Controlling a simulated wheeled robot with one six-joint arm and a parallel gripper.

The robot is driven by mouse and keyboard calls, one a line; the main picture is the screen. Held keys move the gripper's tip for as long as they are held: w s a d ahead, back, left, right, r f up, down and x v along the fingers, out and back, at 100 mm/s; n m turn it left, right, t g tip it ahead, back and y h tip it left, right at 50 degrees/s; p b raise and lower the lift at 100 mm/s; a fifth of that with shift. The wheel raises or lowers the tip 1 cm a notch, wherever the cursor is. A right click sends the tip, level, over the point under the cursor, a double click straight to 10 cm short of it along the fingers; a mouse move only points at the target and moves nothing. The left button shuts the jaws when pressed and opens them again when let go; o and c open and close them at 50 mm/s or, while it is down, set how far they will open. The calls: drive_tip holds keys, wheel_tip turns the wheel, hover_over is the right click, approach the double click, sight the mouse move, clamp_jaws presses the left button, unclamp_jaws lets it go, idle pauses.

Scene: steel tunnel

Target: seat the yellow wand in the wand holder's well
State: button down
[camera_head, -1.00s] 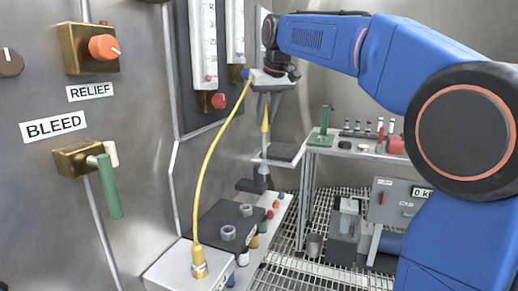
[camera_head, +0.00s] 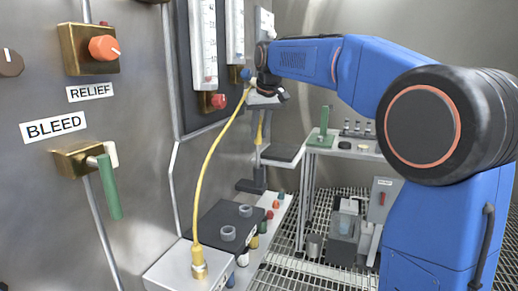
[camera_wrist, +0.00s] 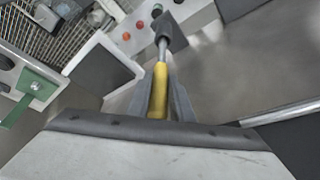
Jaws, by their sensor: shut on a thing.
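The yellow wand (camera_head: 260,132) hangs upright from my gripper (camera_head: 262,117), tip down, beside the panel wall. In the wrist view my gripper (camera_wrist: 159,82) is shut on the wand's yellow handle (camera_wrist: 158,95). The wand's metal shaft (camera_wrist: 162,48) runs down to the dark wand holder (camera_wrist: 175,36). The holder also shows in the head view as a dark block (camera_head: 252,186) below the wand. The shaft's end meets the holder block in the picture; I cannot tell how deep it sits in the well, which is hidden.
A yellow cable (camera_head: 208,170) arcs from a white box (camera_head: 178,272) up to my gripper. A dark box with round sockets (camera_head: 222,222) and several coloured knobs stand near the holder. A dark-topped shelf (camera_head: 283,153) and a bench with a green stand (camera_head: 320,138) are to the right.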

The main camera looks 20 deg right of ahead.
sight(259, 148)
drive_tip(key=shift+f, duration=3.35)
drive_tip(key=c, duration=1.6)
unclamp_jaws()
drive_tip(key=shift+o, duration=0.2)
drive_tip(key=shift+r, duration=0.1)
drive_tip(key=a+v, duration=0.1)
drive_tip(key=v, duration=1)
drive_tip(key=s+d+f, duration=0.3)
drive_tip(key=s+f, duration=0.1)
drive_tip(key=s, duration=0.6)
drive_tip(key=s+d+f, duration=0.2)
drive_tip(key=s+f, duration=0.3)
drive_tip(key=s, duration=0.4)
drive_tip(key=s+d+f+m, duration=0.1)
drive_tip(key=s+d+f, duration=0.1)
drive_tip(key=s+f, duration=1.7)
drive_tip(key=shift+s+d+f+m+h, duration=0.25)
drive_tip(key=shift+s+f+m+h, duration=0.1)
drive_tip(key=shift+s+m+h, duration=0.05)
